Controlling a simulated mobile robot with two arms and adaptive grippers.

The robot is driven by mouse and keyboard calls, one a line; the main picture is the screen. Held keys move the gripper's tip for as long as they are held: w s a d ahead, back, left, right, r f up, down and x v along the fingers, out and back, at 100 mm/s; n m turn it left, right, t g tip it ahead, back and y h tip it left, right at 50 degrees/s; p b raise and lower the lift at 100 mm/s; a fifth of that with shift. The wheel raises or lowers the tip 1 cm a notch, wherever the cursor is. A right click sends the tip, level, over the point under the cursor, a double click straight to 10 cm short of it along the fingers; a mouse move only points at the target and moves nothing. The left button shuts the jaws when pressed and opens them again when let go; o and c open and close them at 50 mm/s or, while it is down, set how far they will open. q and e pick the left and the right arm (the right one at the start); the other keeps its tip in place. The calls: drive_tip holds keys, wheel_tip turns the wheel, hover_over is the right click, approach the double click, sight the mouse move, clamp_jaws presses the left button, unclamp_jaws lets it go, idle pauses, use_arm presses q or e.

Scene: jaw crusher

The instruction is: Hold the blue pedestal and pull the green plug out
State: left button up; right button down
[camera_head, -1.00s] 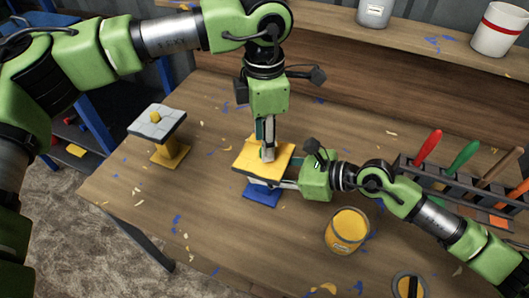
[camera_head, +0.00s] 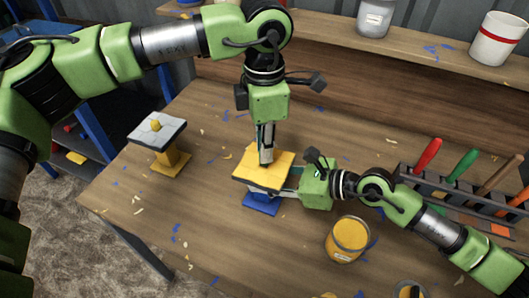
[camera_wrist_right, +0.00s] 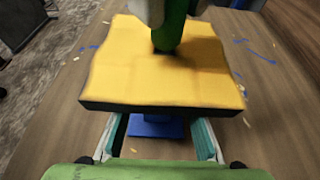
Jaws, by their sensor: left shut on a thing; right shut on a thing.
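The blue pedestal stands on the workbench with a yellow top plate (camera_head: 250,180) and a blue base (camera_head: 261,206). The base also shows below the plate in the right wrist view (camera_wrist_right: 157,128). My left gripper (camera_head: 266,159) points down from above at the plate and is shut on the green plug (camera_wrist_right: 171,33). The plug's rounded dark lower end shows at the plate's surface in the right wrist view; I cannot tell whether it is still seated. My right gripper (camera_wrist_right: 160,138) is shut on the pedestal from the right, under the plate, which hides its grip.
A yellow pedestal with a grey top (camera_head: 160,132) stands at the left. A yellow paint can (camera_head: 347,242) stands in front of my right arm. A tool rack (camera_head: 440,187) is at the right. Containers stand on the back shelf (camera_head: 420,38). Chips litter the bench.

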use_arm(q)
wheel_tip(320, 180, up, 8)
use_arm(e)
drive_tip(key=c, duration=1.4)
unclamp_jaws()
drive_tip(key=shift+c, duration=0.2)
drive_tip(key=v, duration=1.2)
use_arm(q)
drive_tip(key=shift+f, duration=0.1)
use_arm(e)
drive_tip(key=shift+s, duration=0.1)
